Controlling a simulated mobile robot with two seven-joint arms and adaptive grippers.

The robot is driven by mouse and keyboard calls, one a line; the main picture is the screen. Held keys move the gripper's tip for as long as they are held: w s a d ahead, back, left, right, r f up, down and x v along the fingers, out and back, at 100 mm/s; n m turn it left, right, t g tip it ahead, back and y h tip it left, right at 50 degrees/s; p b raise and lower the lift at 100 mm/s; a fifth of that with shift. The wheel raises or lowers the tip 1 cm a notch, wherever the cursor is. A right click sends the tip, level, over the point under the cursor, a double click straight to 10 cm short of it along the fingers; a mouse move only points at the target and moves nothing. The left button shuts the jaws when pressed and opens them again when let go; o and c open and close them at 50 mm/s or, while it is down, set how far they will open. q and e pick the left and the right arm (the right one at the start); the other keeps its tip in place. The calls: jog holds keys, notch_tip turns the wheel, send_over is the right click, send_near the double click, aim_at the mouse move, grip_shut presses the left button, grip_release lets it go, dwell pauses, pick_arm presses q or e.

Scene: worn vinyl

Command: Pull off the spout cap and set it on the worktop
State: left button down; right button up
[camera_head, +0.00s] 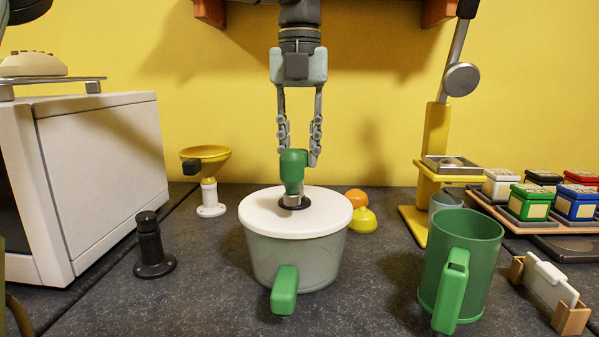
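The spout cap (292,172) is green, wider at its top, and upright above the white lid (262,211) of a grey-green pot (330,262). A short grey piece and a dark ring show below the cap on the lid. I cannot tell whether the cap is still seated. My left gripper (299,155) points straight down with its fingers on either side of the cap's upper part, seemingly closed on it. The left fingertip is partly hidden behind the cap. My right gripper is not in view. The dark speckled worktop (215,290) lies around the pot.
A green mug (483,250) and a wooden holder (570,318) stand right. A yellow press (436,150) and a rack of coloured boxes stand behind them. A black tamper-like object (150,245), yellow funnel stand (207,170) and white appliance (100,170) are left.

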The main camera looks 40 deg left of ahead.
pick_arm(q)
jog(key=shift+r, duration=1.35)
